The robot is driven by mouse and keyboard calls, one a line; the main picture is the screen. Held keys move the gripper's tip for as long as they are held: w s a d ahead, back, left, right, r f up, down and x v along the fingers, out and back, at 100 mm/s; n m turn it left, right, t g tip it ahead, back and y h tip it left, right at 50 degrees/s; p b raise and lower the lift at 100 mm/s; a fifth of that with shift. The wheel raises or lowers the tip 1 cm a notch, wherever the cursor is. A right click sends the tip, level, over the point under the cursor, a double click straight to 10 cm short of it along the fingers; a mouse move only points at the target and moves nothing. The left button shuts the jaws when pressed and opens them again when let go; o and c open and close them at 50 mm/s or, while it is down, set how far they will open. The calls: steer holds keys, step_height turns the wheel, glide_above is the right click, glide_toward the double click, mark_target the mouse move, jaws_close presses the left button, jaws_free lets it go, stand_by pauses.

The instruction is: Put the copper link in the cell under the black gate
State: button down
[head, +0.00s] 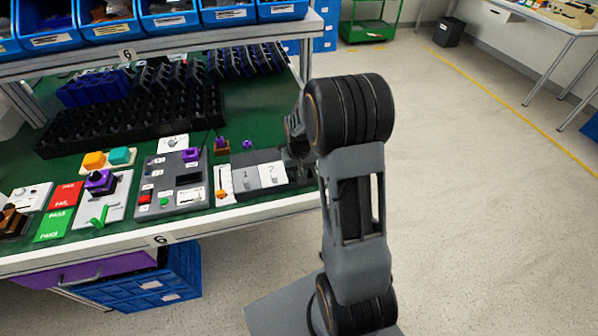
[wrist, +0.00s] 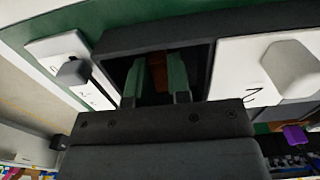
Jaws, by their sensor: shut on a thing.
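In the wrist view my gripper (wrist: 157,75) points into a dark, black-walled cell (wrist: 205,45). Its two green fingers are shut on a reddish-brown piece that looks like the copper link (wrist: 158,72); it shows only dimly between them. I cannot tell whether it touches the cell floor. In the head view my gripper is mostly hidden behind my arm, at the right end of the grey unit (head: 262,157) near the bench's edge. No black gate can be made out for certain.
In the wrist view a white plate with a dark knob (wrist: 72,72) lies left of the cell, and a white plate with a pale knob (wrist: 290,68) lies right. In the head view a grey control panel (head: 172,180) stands left of the unit.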

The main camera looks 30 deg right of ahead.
steer(key=c, duration=1.1)
jaws_free()
steer(key=shift+f, duration=0.1)
step_height(320, 180, up, 12)
steer(key=p, duration=0.1)
steer(key=s+a+r+t, duration=0.1)
steer(key=s+a, duration=0.2)
steer(key=s, duration=0.2)
steer(key=s+a+r+n+t, duration=0.1)
steer(key=s+a+r, duration=0.1)
steer(key=s, duration=0.3)
steer(key=s+a+r+n+t, duration=0.1)
steer(key=s+a, duration=0.3)
steer(key=s, duration=0.2)
steer(key=shift+a+r, duration=0.15)
steer(key=shift+a, duration=0.15)
